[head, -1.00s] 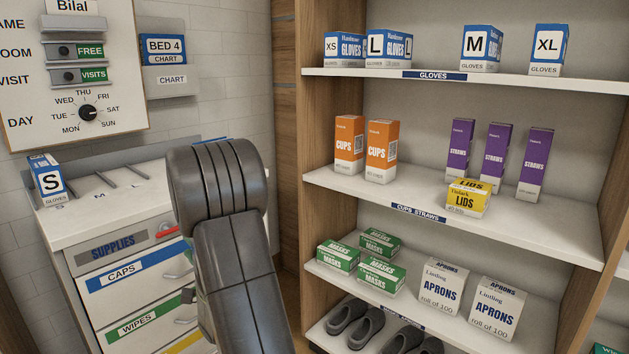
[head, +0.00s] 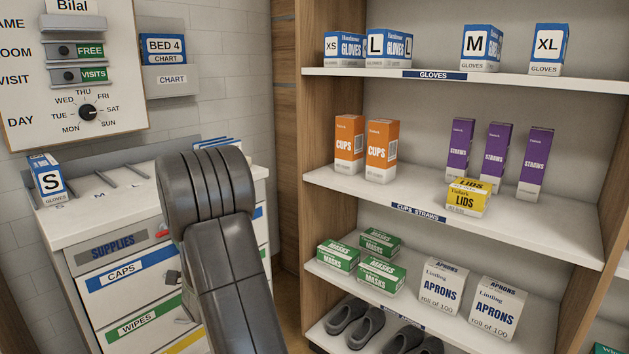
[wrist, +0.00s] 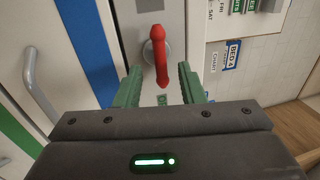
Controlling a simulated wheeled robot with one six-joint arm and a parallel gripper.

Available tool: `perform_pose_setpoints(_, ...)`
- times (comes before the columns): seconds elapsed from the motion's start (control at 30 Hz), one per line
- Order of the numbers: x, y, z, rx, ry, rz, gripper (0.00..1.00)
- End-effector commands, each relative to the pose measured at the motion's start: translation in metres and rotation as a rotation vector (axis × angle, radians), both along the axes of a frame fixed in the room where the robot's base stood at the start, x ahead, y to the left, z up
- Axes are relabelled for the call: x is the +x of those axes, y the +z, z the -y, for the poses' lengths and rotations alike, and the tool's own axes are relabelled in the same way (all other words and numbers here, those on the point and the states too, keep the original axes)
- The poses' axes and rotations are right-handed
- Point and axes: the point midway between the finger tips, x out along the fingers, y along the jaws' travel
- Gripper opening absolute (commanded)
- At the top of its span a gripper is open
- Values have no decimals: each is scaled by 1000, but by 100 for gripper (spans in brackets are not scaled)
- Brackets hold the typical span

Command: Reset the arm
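My gripper (wrist: 158,72) shows in the wrist view with its two green fingers apart and nothing clamped between them. A red lever handle (wrist: 155,45) on a round grey base is beyond the fingertips, lined up with the gap. In the head view only a bit of the red handle (head: 162,233) shows on the supplies cabinet (head: 84,257), beside my arm (head: 215,215). My arm is folded in front of the cabinet's right side, and my gripper is hidden behind it there.
A glove box marked S (head: 49,183) stands on the cabinet's left end. The drawer handle (wrist: 38,85) sticks out at left in the wrist view. Shelves (head: 460,83) with gloves, cups, straws, masks and aprons stand to the right. A dial board (head: 75,120) hangs on the wall.

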Motion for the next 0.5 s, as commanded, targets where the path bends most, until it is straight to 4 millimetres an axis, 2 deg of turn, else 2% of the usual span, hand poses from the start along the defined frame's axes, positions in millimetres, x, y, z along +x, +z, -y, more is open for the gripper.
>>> perform_pose_setpoints(0.07, 10, 3, -12, 1, 1, 1, 36)
perform_pose_setpoints(0.5, 10, 10, -10, -267, -1, 312, 36)
